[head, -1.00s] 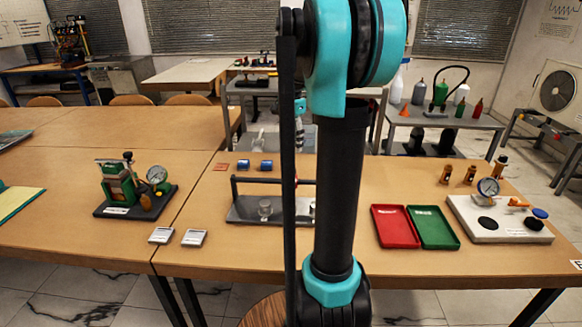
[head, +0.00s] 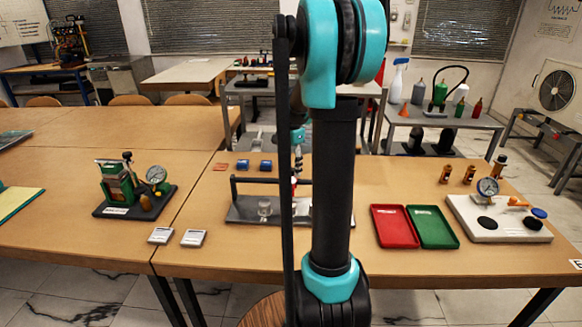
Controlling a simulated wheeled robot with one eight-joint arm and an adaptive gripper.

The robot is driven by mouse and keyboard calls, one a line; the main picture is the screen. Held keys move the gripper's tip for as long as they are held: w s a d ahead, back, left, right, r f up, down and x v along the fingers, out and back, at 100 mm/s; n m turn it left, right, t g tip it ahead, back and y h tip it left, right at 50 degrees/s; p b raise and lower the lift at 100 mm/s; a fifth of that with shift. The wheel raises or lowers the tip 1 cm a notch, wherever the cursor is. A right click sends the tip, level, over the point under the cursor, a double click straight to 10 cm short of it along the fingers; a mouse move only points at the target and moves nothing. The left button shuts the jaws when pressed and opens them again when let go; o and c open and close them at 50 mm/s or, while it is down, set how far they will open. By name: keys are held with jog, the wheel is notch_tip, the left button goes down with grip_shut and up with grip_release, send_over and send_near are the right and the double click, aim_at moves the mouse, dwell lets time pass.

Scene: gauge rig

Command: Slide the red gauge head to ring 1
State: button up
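The gauge rig is a grey metal base (head: 241,212) with a dark rail (head: 258,180) raised above it, standing on the wooden table. A pale round piece (head: 265,208) sits on the base; I cannot tell whether it is a numbered ring. A small red part, perhaps the red gauge head (head: 294,183), shows at the rail just right of my thin dark arm link. My gripper (head: 297,168) is right above this red part, pointing down. Its fingers are too small and partly hidden to tell whether they are open or touching the part. My arm hides the rig's right side.
A red tray (head: 395,227) and a green tray (head: 432,227) lie to the right, beside a white board (head: 510,234) with a dial gauge. A green device (head: 118,183) stands left.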

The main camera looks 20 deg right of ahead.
grip_shut()
jog(key=w+a, duration=0.1)
jog(key=a, duration=0.1)
jog(key=w+a, duration=0.1)
jog(key=a, duration=0.2)
jog(key=w+a, duration=0.1)
jog(key=a, duration=0.2)
jog(key=shift+w+a, duration=0.15)
jog(key=shift+w, duration=0.15)
jog(key=shift+o, duration=0.9)
grip_release()
jog(key=shift+r, duration=0.15)
notch_tip(320, 180, up, 12)
